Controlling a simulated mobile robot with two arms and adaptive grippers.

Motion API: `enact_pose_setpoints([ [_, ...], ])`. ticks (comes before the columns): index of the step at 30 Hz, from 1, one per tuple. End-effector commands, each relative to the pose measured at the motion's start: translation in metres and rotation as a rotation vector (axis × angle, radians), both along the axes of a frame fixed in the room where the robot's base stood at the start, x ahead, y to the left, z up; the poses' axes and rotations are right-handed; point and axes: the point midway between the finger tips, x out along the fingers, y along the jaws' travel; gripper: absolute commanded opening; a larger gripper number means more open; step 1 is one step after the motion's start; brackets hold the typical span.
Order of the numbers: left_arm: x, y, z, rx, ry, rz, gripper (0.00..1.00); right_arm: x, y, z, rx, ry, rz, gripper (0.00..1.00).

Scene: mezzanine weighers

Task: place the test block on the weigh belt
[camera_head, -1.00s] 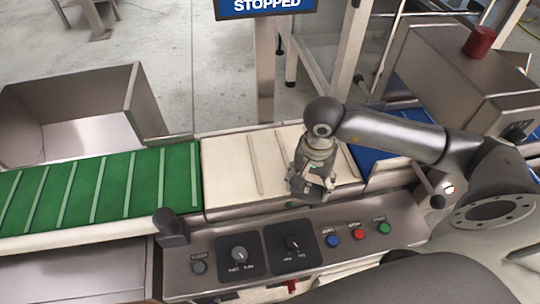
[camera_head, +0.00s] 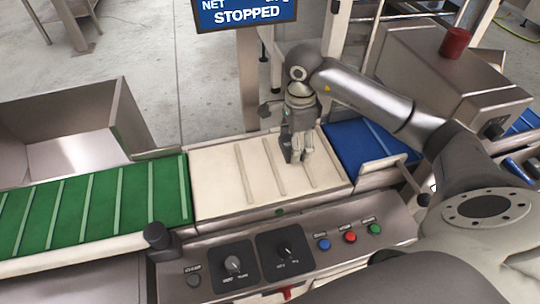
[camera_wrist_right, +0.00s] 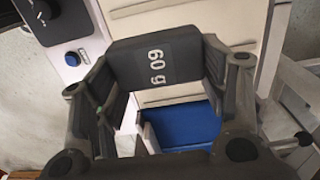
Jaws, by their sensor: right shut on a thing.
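The test block (camera_wrist_right: 155,62) is dark grey, marked "60 g", and sits between the fingers of my right gripper (camera_wrist_right: 155,80) in the right wrist view. My right gripper (camera_head: 298,153) is shut on it. In the head view it is over the right part of the cream weigh belt (camera_head: 220,180), which also shows in the wrist view (camera_wrist_right: 192,22). The block is hard to make out in the head view, and I cannot tell whether it touches the belt. My left gripper is not in view.
A green ribbed belt (camera_head: 90,205) adjoins on the left, a blue belt (camera_head: 355,147) on the right. A control panel (camera_head: 270,275) with knobs and buttons runs along the front. A sign reading "STOPPED" (camera_head: 245,13) stands behind. An open metal bin (camera_head: 65,150) is at the back left.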

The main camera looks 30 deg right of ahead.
Motion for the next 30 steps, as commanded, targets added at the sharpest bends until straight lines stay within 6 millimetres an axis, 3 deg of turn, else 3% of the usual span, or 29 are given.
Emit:
enact_pose_setpoints([
  [3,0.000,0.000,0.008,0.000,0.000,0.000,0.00,0.021,0.016,-0.013,0.005,0.003,0.002,0.43],
  [6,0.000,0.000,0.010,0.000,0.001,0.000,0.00,0.033,0.025,-0.034,0.003,0.004,0.002,0.43],
  [12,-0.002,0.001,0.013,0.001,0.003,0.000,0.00,0.050,0.034,-0.058,0.002,0.000,0.000,0.43],
  [24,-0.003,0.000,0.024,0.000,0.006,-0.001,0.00,0.056,0.039,-0.097,0.000,0.001,0.002,0.43],
  [30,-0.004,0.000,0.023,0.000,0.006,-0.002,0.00,0.057,0.038,-0.099,0.000,-0.001,0.002,0.43],
])
